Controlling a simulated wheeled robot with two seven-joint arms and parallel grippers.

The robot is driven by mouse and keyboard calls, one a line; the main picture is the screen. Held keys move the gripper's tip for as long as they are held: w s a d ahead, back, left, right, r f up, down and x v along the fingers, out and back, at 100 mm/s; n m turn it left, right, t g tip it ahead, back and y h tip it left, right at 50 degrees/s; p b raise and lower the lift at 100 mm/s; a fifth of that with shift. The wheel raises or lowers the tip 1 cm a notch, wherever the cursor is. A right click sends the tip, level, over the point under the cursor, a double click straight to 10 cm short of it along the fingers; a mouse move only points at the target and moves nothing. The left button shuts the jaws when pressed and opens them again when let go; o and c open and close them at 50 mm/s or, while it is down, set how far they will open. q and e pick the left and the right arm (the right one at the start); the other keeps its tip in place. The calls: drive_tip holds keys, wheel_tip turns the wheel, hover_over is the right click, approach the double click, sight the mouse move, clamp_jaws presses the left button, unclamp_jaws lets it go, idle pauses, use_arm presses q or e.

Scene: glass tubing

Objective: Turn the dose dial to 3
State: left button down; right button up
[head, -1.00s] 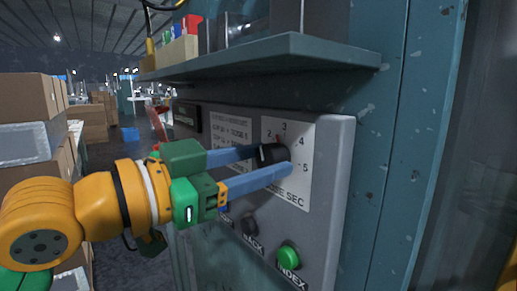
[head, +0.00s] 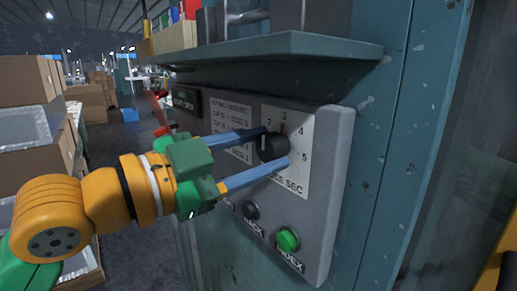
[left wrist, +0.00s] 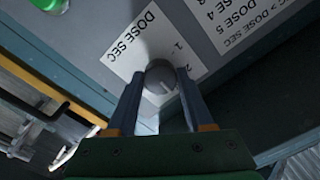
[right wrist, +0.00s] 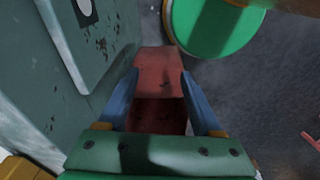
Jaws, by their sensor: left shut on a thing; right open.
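The dose dial (head: 272,147) is a round black knob on a white plate (head: 300,180) with numbers around it. A short red mark shows beside the dial near the 3. My left gripper (head: 277,146) is shut on the dial, one finger above it and one below. The left wrist view shows the dial (left wrist: 160,78) between the left fingertips, with a pale line on its face. I cannot tell exactly which number that line points at. My right gripper (right wrist: 160,95) is open, outside the head view.
A green INDEX button (head: 287,240) and a black button (head: 250,210) sit below the dial. A shelf (head: 270,50) juts out above the panel. In the right wrist view a red block (right wrist: 158,75) shows beyond the open fingers. Cardboard boxes (head: 30,80) stand at the left.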

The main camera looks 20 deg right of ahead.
use_arm(q)
drive_tip(key=shift+c, duration=1.4)
unclamp_jaws()
drive_tip(key=shift+d, duration=0.1)
drive_tip(key=b+v, duration=0.3)
drive_tip(key=v, duration=0.4)
